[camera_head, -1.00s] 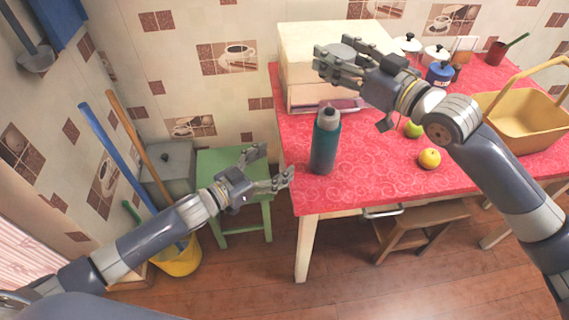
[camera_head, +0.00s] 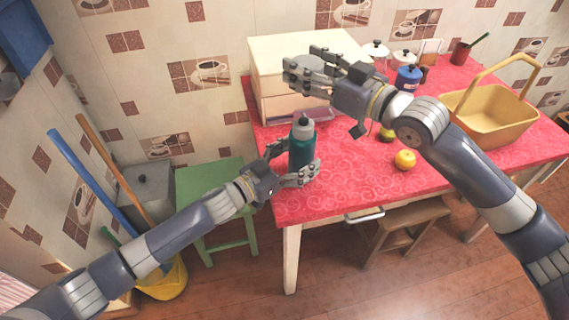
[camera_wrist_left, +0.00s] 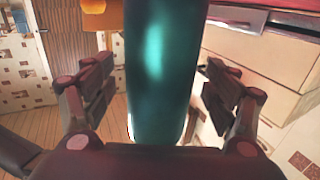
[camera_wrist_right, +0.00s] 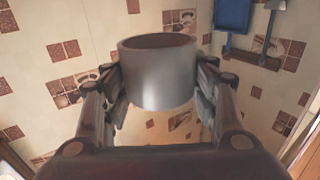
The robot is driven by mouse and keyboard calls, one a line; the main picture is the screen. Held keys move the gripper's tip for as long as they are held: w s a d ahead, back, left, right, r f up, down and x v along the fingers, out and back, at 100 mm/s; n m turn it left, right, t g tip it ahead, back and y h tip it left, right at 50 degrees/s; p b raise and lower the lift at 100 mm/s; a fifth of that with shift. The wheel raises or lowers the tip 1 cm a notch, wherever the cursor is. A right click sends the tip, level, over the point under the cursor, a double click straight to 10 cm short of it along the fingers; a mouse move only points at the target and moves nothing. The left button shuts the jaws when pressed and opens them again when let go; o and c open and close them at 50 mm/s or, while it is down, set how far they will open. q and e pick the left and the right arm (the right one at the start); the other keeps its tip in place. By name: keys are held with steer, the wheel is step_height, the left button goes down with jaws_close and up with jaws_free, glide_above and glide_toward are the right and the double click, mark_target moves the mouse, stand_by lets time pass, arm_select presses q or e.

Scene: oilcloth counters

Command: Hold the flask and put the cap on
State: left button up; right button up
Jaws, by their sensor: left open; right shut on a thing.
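The teal flask (camera_head: 301,152) with a grey top stands upright near the table's left edge. My left gripper (camera_head: 296,164) is open around its body, with one finger on each side. In the left wrist view the teal body (camera_wrist_left: 165,70) stands between the fingers, with gaps on both sides. My right gripper (camera_head: 306,70) is shut on the grey cap (camera_wrist_right: 158,75), a hollow cup held above and behind the flask. In the right wrist view the cap sits between the fingertips, its round opening visible at the top.
The red-covered table (camera_head: 350,180) carries a cream drawer box (camera_head: 275,75) behind the flask. A yellow apple (camera_head: 405,160), lidded pots and a yellow basket (camera_head: 490,120) are to the right. A green stool (camera_head: 210,180) stands left of the table.

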mark_target(305, 120)
arm_select(q)
steer(key=shift+w+d, duration=0.4)
steer(key=c, duration=1.7)
arm_select(e)
step_height(305, 120, down, 8)
steer(key=shift+f+m+t+h, duration=0.25)
steer(key=shift+m+t+h, duration=0.75)
steer(key=shift+t+h, duration=0.2)
steer(key=shift+f, duration=2.3)
